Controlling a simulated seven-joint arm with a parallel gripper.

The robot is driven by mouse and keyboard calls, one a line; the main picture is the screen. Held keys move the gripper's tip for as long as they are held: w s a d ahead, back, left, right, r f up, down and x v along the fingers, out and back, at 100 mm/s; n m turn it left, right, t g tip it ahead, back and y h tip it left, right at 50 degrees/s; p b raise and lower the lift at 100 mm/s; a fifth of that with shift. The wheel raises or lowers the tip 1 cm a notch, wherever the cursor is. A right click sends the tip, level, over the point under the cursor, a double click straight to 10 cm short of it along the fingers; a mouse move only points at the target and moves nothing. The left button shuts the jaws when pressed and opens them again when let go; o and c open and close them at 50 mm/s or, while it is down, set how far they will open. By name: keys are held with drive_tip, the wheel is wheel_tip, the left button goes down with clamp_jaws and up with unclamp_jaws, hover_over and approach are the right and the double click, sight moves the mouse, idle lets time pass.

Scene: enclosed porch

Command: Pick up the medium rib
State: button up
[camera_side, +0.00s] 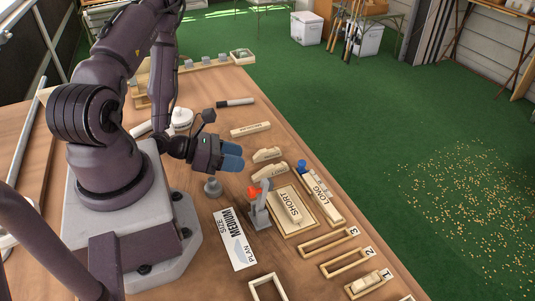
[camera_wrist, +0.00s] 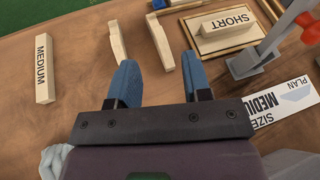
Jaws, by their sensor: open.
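The medium rib is a pale wooden block (camera_side: 250,129) with MEDIUM on it, lying on the bench beyond my gripper in the side view. In the wrist view the medium rib (camera_wrist: 43,68) lies at the left, outside my fingers, its lettering readable. My gripper (camera_side: 231,157) has blue fingertips, apart and empty above the bench; in the wrist view the fingers (camera_wrist: 160,82) show bare bench between them. The SHORT piece (camera_wrist: 226,24) lies on a framed board to the right.
A grey toggle clamp with an orange handle (camera_side: 260,205) stands beside the SHORT board. The LONG piece (camera_side: 322,192) lies further right. Numbered frames (camera_side: 330,240) and a card reading SIZE MEDIUM PLAN (camera_side: 237,240) lie nearer. A black marker (camera_side: 236,102) lies behind the medium rib.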

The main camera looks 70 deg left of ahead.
sight(262, 151)
drive_tip(key=a+y, duration=0.1)
drive_tip(key=a+n+y, duration=0.1)
drive_tip(key=a+y, duration=0.1)
drive_tip(key=a, duration=0.1)
drive_tip(key=shift+w+f+y, duration=0.25)
drive_tip(key=shift+f+y, duration=0.05)
drive_tip(key=shift+f, duration=0.05)
drive_tip(key=shift+w, duration=0.3)
drive_tip(key=x, duration=0.7)
drive_tip(key=shift+c, duration=0.4)
drive_tip(key=c, duration=0.7)
